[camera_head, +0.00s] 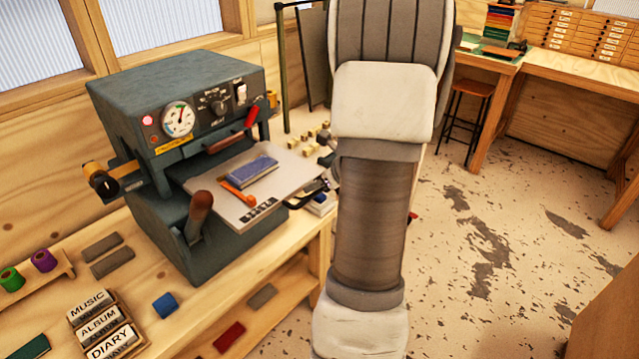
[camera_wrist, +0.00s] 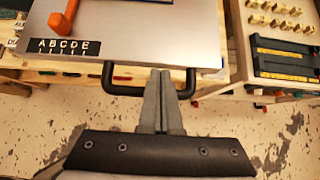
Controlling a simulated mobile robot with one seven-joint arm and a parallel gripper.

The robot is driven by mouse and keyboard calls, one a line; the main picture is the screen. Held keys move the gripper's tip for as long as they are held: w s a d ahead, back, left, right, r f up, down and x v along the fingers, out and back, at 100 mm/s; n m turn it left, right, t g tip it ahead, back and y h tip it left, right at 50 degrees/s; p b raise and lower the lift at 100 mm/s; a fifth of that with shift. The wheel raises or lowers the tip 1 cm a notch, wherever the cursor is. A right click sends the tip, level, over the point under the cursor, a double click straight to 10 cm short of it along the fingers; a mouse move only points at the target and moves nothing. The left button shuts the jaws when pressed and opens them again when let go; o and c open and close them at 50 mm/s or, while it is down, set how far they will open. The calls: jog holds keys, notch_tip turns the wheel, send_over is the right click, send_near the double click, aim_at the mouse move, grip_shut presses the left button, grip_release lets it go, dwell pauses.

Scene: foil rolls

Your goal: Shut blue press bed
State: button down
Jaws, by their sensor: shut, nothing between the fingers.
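The blue-grey press (camera_head: 175,85) stands on the wooden bench at the left in the head view. Its bed (camera_head: 297,168) is slid out at the front, a flat metal plate that also shows in the wrist view (camera_wrist: 150,38). A blue block (camera_head: 252,172) and an orange-handled tool (camera_head: 238,193) lie on it. A black bar handle (camera_wrist: 122,91) runs along the bed's front edge. My gripper (camera_wrist: 160,72) is shut and empty, its fingertips over the middle of the handle, close to the bed's edge. Contact cannot be told. In the head view my arm hides the gripper.
A brown-gripped lever (camera_head: 199,215) stands at the press's front left. A lettered strip (camera_wrist: 63,46) sits at the bed's front edge. Small brass pieces (camera_wrist: 272,15) and a dark case (camera_wrist: 285,58) lie right of the bed. The floor (camera_head: 500,220) to the right is open.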

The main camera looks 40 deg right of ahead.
aim_at(247, 153)
jog(key=shift+w, duration=0.15)
jog(key=w+p, duration=0.1)
jog(key=w, duration=0.6)
jog(key=w+a+p, duration=0.1)
jog(key=w+p, duration=0.1)
jog(key=w, duration=0.5)
jog(key=w+a+p, duration=0.1)
jog(key=w+p, duration=0.1)
jog(key=w, duration=0.6)
jog(key=shift+w+r, duration=0.1)
jog(key=shift+w, duration=0.1)
jog(key=shift+r, duration=0.15)
